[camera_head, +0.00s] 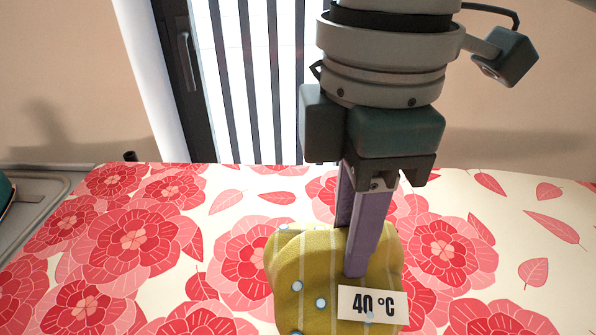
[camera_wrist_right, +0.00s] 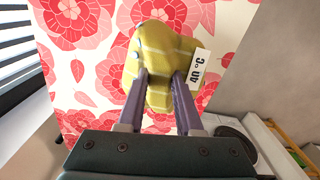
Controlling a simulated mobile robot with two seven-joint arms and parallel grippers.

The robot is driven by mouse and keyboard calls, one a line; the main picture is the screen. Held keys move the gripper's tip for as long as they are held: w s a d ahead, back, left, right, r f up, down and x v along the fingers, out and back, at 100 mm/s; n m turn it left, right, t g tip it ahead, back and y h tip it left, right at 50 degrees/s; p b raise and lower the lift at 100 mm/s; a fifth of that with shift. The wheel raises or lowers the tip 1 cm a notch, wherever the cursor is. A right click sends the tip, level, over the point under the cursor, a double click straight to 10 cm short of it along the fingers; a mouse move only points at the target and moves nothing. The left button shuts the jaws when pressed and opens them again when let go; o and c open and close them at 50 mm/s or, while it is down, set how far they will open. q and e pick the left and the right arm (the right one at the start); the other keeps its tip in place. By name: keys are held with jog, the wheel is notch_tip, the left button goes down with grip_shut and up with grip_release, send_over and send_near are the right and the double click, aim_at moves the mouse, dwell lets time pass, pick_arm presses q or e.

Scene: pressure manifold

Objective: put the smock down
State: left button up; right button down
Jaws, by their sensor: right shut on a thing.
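The smock (camera_head: 305,270) is a folded mustard-yellow cloth with pale stripes, light blue dots and a white tag reading "40 °C". My right gripper (camera_head: 352,272) points down from above and is shut on it, with purple fingers pressed against the cloth. In the right wrist view the smock (camera_wrist_right: 152,45) bulges between and beyond the two fingers (camera_wrist_right: 161,76). The floral cloth surface (camera_head: 225,200) lies below it. I cannot tell whether the smock touches this surface or hangs just above it. My left gripper is not in view.
The red-flowered surface has free room left and right of the smock. A grey metal unit (camera_head: 40,210) adjoins it at the left. A window with vertical bars (camera_head: 262,80) stands behind. The right wrist view shows a dark round plate (camera_wrist_right: 238,138) at the lower right.

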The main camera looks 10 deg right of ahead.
jog(key=shift+f+b, duration=0.3)
jog(key=shift+f, duration=1.9)
jog(key=c, duration=0.6)
grip_release()
jog(key=shift+f, duration=0.15)
